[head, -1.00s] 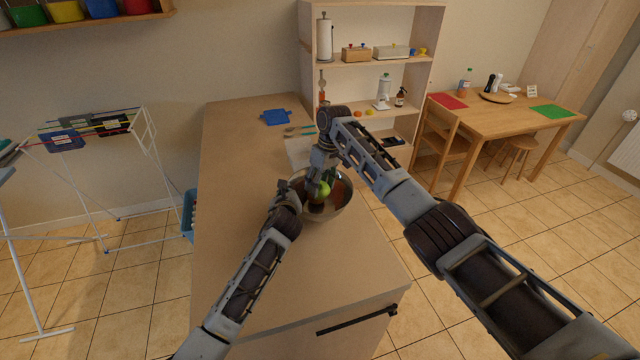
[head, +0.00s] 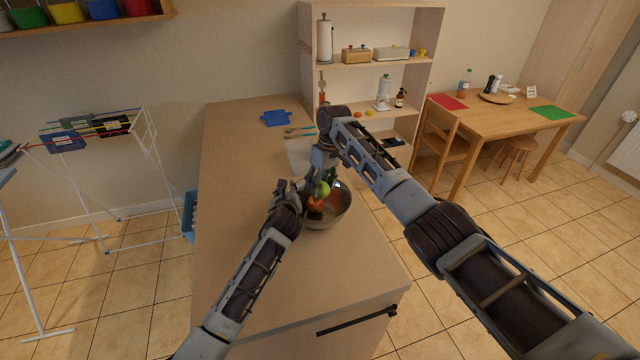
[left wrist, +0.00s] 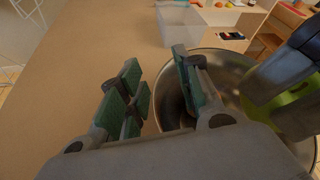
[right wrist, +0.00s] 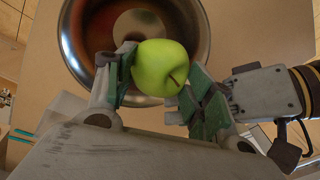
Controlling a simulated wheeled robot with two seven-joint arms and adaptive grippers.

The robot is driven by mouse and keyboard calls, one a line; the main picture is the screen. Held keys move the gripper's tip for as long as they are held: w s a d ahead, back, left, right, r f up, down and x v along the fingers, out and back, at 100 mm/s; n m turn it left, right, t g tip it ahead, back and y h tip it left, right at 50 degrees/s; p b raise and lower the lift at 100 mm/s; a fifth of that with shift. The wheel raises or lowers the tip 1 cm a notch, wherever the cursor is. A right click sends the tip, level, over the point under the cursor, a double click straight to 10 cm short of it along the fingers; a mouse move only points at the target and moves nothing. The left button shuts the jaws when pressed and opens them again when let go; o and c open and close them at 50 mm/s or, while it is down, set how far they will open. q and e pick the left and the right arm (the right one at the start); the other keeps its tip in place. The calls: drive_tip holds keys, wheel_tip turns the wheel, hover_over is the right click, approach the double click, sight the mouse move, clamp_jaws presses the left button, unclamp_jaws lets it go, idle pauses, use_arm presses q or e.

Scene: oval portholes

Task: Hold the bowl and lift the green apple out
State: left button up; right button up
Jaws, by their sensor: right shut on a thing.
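The shiny metal bowl (head: 338,212) stands on the counter; it also shows in the left wrist view (left wrist: 172,115) and right wrist view (right wrist: 72,45). The green apple (right wrist: 160,68) is between the fingers of my right gripper (right wrist: 158,85), which is shut on it. In the head view the apple (head: 324,189) is over the bowl's far part. My left gripper (left wrist: 160,95) is open at the bowl's left rim, one finger on the inner side and the others outside. A reddish-orange patch (head: 315,205) shows below the apple; I cannot tell whether it is fruit or reflection.
A pale, see-through box (left wrist: 180,25) stands behind the bowl on the counter (head: 245,190). Utensils (head: 300,132) and a blue board (head: 276,118) lie farther back. The counter left of my left arm is clear. A shelf (head: 365,85) stands behind.

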use_arm(q)
drive_tip(key=shift+s, duration=0.1)
drive_tip(key=v, duration=1.2)
idle(0.5)
idle(0.6)
